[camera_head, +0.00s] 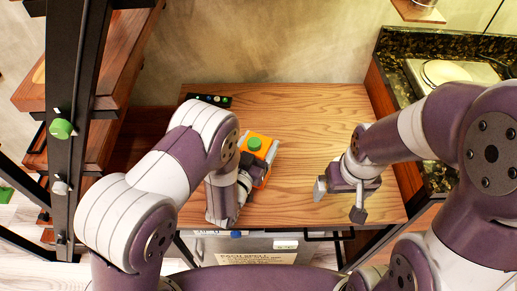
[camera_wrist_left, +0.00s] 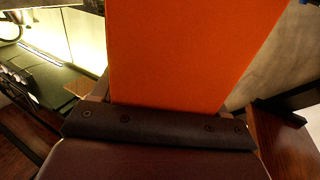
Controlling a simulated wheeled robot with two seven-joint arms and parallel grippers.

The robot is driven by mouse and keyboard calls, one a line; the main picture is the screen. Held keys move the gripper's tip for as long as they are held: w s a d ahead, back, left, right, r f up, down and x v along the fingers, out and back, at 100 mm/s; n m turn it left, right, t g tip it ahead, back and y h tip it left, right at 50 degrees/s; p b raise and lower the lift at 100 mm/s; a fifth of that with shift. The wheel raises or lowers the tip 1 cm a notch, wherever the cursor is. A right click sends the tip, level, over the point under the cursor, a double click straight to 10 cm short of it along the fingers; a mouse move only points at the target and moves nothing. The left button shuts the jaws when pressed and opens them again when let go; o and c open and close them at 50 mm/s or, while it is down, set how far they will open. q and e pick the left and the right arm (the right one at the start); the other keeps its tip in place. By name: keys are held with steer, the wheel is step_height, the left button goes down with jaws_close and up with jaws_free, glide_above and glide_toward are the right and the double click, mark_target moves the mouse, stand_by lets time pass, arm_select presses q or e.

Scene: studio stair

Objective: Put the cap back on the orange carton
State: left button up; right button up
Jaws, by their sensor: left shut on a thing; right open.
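The orange carton (camera_head: 267,152) stands on the wooden tabletop, left of its middle. A round green cap (camera_head: 254,144) shows on top of the carton; I cannot tell whether it is fully seated. My left gripper (camera_head: 247,174) is shut on the carton from the near side. In the left wrist view the carton's flat orange wall (camera_wrist_left: 195,50) rises right above the gripper's dark bar, and its top is out of frame. My right gripper (camera_head: 340,203) is open and empty, over the table's right part, apart from the carton.
A dark strip with small coloured knobs (camera_head: 208,100) lies at the table's back left. A dark stone counter with a pale round item (camera_head: 445,72) stands at right. A black post with a green knob (camera_head: 61,129) and wooden stair treads stand at left. The table's back right is clear.

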mark_target(259, 137)
arm_select(q)
step_height(259, 137, up, 3)
steer(key=shift+r, duration=0.1)
steer(key=s+d+r, duration=0.3)
steer(key=d+r, duration=0.4)
steer(key=d, duration=0.4)
steer(key=shift+d, duration=0.2)
steer(key=shift+r, duration=0.1)
